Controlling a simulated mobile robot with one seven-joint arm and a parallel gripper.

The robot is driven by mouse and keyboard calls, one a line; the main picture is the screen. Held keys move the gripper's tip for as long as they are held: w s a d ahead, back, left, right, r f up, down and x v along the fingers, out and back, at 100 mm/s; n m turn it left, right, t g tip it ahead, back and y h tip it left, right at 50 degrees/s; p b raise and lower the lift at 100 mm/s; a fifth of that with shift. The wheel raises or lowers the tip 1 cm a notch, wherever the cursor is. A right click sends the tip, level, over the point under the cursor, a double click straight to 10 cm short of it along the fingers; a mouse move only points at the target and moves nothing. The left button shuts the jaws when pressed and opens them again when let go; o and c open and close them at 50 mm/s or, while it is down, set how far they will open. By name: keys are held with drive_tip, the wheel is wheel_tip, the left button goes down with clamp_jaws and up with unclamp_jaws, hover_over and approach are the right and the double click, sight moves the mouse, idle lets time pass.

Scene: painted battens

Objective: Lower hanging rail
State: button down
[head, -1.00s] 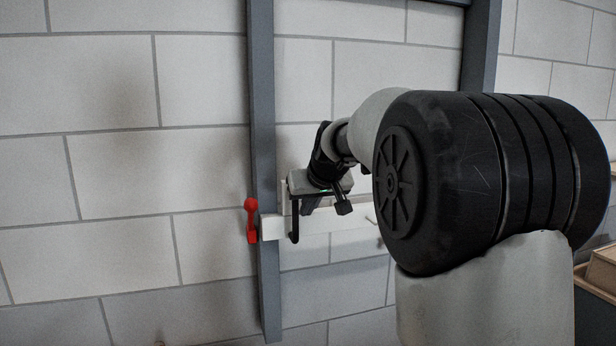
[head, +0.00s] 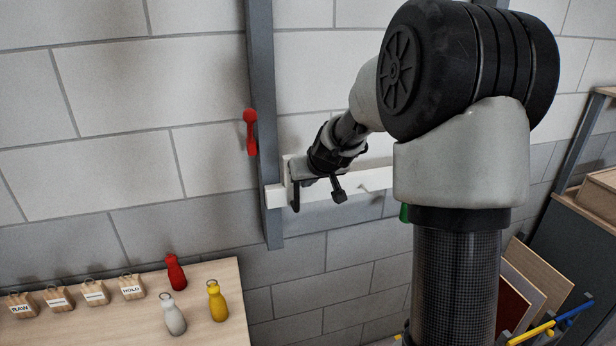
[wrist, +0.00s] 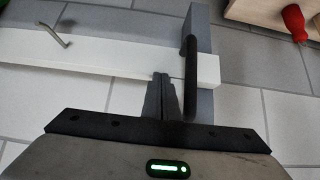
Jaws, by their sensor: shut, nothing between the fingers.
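The white rail (head: 274,196) runs level across the grey upright (head: 262,95) on the block wall; my arm hides part of it. A black bar handle (head: 295,196) is on it near its left end. A red lever (head: 250,132) is on the upright, clearly above the rail. My gripper (wrist: 163,80) is shut and empty, its fingertips at the rail's edge beside the black handle (wrist: 190,75). I cannot tell if they touch the rail (wrist: 110,55). A bent hook (wrist: 55,33) sticks out from the rail in the wrist view.
A wooden bench (head: 228,280) at lower left holds red (head: 175,272), white (head: 173,314) and yellow (head: 217,300) bottles and several labelled blocks (head: 132,287). Boards (head: 545,268) and coloured bars (head: 532,333) are at lower right. A dark cabinet (head: 590,245) stands at right.

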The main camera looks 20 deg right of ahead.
drive_tip(key=shift+r, duration=0.1)
drive_tip(key=w+r+v, duration=0.2)
drive_tip(key=v, duration=1)
drive_tip(key=shift+s+r, duration=0.2)
drive_tip(key=shift+s, duration=0.1)
